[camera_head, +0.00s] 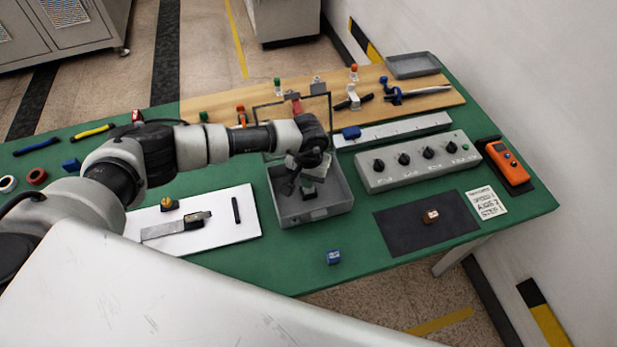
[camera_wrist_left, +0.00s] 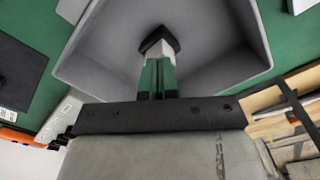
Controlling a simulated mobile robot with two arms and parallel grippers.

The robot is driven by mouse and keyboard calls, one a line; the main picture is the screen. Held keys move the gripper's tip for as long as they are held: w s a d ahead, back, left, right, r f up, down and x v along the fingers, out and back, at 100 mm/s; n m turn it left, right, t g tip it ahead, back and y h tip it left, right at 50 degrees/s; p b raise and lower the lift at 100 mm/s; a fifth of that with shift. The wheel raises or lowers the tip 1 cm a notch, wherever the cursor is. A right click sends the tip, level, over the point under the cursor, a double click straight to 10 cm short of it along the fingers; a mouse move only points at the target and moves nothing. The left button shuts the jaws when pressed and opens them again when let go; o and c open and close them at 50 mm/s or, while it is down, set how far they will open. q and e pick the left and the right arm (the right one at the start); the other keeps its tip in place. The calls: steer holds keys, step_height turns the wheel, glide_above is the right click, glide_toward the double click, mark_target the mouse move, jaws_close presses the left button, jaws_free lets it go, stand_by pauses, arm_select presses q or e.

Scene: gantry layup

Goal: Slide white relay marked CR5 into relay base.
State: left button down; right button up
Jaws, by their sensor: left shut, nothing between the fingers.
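My left gripper (camera_head: 308,186) reaches down into an open grey bin (camera_head: 318,212) in the middle of the green table. In the left wrist view its fingers (camera_wrist_left: 158,50) are together over the bin floor, with no relay visible between them. I cannot make out a white relay marked CR5 in either view. A long light-grey strip (camera_head: 408,130) behind the bin may be the relay base; a blue block (camera_head: 351,132) sits at its left end. A small brown block with a pale label (camera_head: 431,216) lies on a dark mat (camera_head: 400,226). My right gripper is not in view.
A grey control box with black knobs (camera_head: 418,163) stands right of the bin, near an orange meter (camera_head: 508,163). A white board with tools (camera_head: 225,232) lies left. A blue cube (camera_head: 333,257) sits near the front edge. A wooden board (camera_head: 430,97) is behind.

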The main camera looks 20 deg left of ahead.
arm_select(q)
steer(key=shift+r+p, duration=0.45)
steer(key=shift+r, duration=1)
step_height(320, 180, up, 11)
steer(key=b, duration=0.3)
steer(key=shift+f, duration=0.15)
steer(key=shift+f, duration=0.1)
